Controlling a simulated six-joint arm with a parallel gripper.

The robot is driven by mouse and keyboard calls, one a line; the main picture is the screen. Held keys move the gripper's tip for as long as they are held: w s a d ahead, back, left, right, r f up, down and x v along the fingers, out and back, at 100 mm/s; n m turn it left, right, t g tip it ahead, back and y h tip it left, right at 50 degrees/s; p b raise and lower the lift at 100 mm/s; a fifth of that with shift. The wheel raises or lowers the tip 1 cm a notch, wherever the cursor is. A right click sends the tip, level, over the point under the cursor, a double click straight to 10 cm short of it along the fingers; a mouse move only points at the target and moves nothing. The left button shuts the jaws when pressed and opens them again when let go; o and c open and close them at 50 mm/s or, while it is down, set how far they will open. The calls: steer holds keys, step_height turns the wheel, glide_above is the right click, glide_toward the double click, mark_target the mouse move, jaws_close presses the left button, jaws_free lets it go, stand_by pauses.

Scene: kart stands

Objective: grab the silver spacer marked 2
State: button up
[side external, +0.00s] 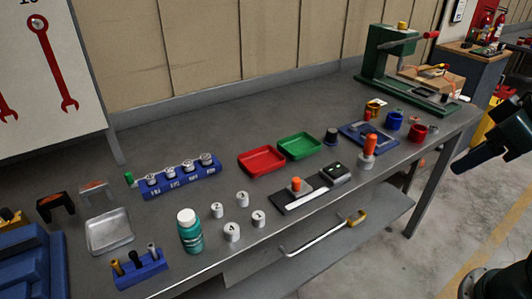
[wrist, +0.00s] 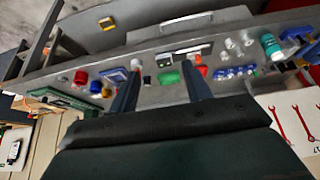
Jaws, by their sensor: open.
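Several short silver spacers stand upright in a loose cluster on the bench in the side view. The left one (side external: 217,210) seems to carry a 2, but the marks are too small to be sure. The others stand to its upper right (side external: 242,198), lower right (side external: 232,232) and right (side external: 258,218). The wrist view shows the cluster (wrist: 238,44) small at upper right, with no readable numbers. My gripper (wrist: 161,72) is open and empty, its fingers apart. In the side view my gripper (side external: 478,158) is at the right edge, beyond the bench end and far from the spacers.
A red tray (side external: 262,160), green tray (side external: 299,146) and black fixture (side external: 299,201) lie to the right. A green press (side external: 385,60) stands at the far end.

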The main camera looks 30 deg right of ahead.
steer(key=w+a+r+n+g, duration=0.1)
steer(key=w+a+r+n, duration=0.15)
steer(key=w, duration=0.35)
steer(key=w+a+r+n+g, duration=0.1)
steer(key=w+a+r+n, duration=0.15)
steer(key=w, duration=0.35)
steer(key=n+g, duration=0.4)
steer(key=n, duration=1.1)
glide_above(217, 207)
step_height(217, 207, down, 14)
steer(key=shift+f, duration=4.4)
steer(key=shift+f, duration=0.15)
